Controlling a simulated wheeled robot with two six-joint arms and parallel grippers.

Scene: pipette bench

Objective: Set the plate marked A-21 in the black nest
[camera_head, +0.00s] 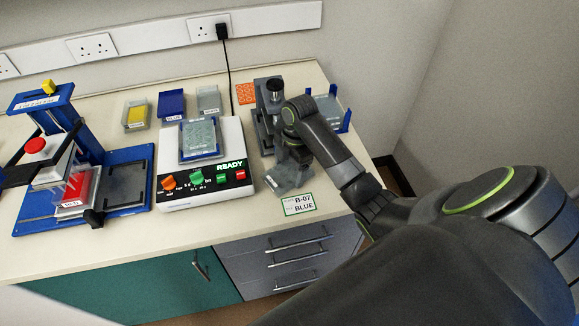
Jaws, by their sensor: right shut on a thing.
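My right gripper (297,158) points down over the bench, right of the white device. It is shut on what looks like a clear grey plate (290,180), low over the bench top; I cannot tell whether the plate touches it. No A-21 mark can be read on it. Another clear plate (199,135) lies on the blue-edged top of the white device (206,185), whose panel reads READY. My left gripper is not clearly seen.
A blue press (125,180) with a red plate (75,190) stands at the left. Small yellow, blue and grey trays (172,104) line the back. A grey stand (266,105) and a blue-cornered rack (343,120) are close to my right arm. A card (299,204) reads B-07 BLUE.

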